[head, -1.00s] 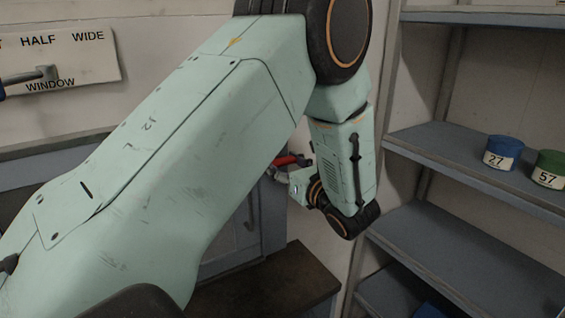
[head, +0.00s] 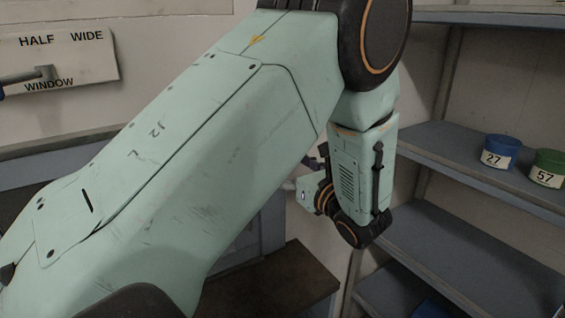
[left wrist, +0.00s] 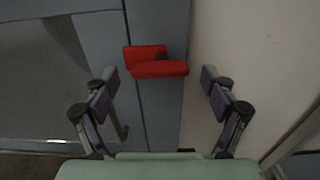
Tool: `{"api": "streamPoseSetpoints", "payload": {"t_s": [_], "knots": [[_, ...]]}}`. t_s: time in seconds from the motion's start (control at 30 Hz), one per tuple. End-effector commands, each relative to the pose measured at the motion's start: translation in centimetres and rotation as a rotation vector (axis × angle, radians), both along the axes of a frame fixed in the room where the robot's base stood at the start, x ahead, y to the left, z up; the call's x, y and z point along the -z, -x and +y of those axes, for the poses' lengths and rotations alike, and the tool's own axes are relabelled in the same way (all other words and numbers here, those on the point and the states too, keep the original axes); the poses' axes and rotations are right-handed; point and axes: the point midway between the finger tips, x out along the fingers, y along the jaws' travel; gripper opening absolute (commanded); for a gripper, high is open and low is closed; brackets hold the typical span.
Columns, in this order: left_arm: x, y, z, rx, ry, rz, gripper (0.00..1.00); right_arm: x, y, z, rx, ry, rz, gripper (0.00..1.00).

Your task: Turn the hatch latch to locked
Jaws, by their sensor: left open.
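The red latch (left wrist: 160,69) sits on the blue-grey frame of the hatch (left wrist: 160,120) in the left wrist view. Its handle lies roughly level and points right, toward the pale wall. My left gripper (left wrist: 160,76) is open, with one finger on each side of the latch and clear gaps between. I cannot tell how far its fingertips are from the latch in depth. In the head view, my left arm hides the latch and most of the hatch (head: 272,222). Only a small part of the left gripper (head: 311,165) shows there. My right gripper is not in view.
Blue-grey shelves (head: 460,170) stand at the right with a blue jar (head: 501,153) marked 27 and a green jar (head: 546,168) marked 57. A WINDOW lever plate (head: 75,62) is on the wall at upper left. A dark brown box (head: 275,285) stands below the hatch.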

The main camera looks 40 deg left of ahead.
Motion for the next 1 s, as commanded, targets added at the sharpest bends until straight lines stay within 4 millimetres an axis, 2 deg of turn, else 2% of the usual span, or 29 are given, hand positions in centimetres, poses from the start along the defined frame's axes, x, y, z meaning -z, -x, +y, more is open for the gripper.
{"api": "streamPoseSetpoints", "payload": {"t_s": [0.2, 0.4, 0.83, 1.0], "knots": [[-0.1, 0.7, -2.8, 0.004, -0.003, -0.001, 0.85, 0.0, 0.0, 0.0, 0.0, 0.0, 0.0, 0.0], [-0.1, 1.1, -4.2, 0.002, -0.001, 0.0, 0.85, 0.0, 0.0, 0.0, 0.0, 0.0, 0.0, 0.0], [0.0, 1.3, -4.5, -0.001, 0.0, -0.001, 0.85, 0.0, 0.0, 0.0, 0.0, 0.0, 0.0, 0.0], [0.0, 1.1, -3.9, -0.001, 0.003, 0.0, 0.85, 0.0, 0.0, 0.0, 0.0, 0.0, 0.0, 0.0]]}}
